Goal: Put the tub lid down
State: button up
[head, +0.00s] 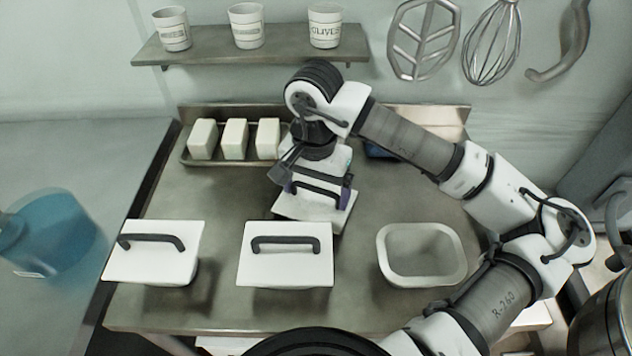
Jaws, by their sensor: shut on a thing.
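My gripper (315,189) is shut on the dark handle of a white tub lid (312,212). The lid is over the middle of the steel table (215,205), behind the middle lidded tub. I cannot tell whether the lid touches the table or hangs just above it. My wrist hides its back part. An open white tub (422,255) without a lid stands at the table's right front and looks empty. Two other tubs have white lids with dark handles on: one at the left (152,252) and one in the middle (286,254).
A tray (187,158) with several pale blocks (235,139) sits at the table's back left. A shelf (250,44) with three cups and hanging tools are on the wall. A dark blue item (380,150) is partly hidden behind my arm. A kettle (603,310) stands at lower right.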

jog(key=shift+d+f, duration=0.15)
jog(key=shift+f, duration=0.1)
jog(key=shift+f+b, duration=0.15)
jog(key=shift+b, duration=0.25)
jog(key=o, duration=0.7)
notch_tip(320, 180, up, 12)
jog(key=shift+r+b, duration=0.2)
jog(key=shift+b, duration=0.3)
